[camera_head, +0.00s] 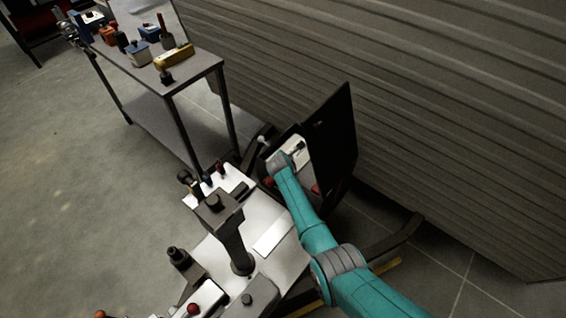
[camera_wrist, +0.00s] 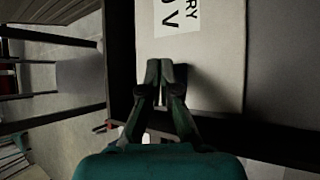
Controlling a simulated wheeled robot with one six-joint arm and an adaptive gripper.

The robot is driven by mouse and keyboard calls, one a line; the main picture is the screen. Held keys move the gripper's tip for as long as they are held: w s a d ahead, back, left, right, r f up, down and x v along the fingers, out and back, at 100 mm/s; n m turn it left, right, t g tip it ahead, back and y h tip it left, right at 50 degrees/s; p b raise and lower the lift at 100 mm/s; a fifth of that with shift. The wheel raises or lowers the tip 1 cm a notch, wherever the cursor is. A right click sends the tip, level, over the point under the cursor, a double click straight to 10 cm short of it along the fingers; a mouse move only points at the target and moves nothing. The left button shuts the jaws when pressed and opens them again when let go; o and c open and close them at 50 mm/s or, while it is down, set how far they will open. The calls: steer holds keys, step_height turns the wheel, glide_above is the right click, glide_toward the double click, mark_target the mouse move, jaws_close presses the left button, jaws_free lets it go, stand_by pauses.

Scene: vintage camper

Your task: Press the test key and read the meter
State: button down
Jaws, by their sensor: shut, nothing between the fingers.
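My gripper (camera_wrist: 161,70) is shut and empty in the wrist view. Its fingertips are in front of a pale panel face (camera_wrist: 215,70), over a dark patch that may be a key or a shadow; I cannot tell whether they touch it. A white label (camera_wrist: 177,14) on the panel shows sideways letters "RY" and "V", cut off at the top edge. In the head view my teal arm reaches to a dark open box (camera_head: 340,140) by the wall, with a pale face inside; the fingertips are hidden there. No test key or meter reading is clearly readable.
A metal table (camera_head: 205,62) with several small boxes and tools stands at the upper left. A ribbed wall (camera_head: 400,80) rises behind the dark box. In the wrist view a dark frame edge (camera_wrist: 119,55) borders the panel on the left.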

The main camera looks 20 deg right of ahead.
steer(key=shift+r, duration=2.5)
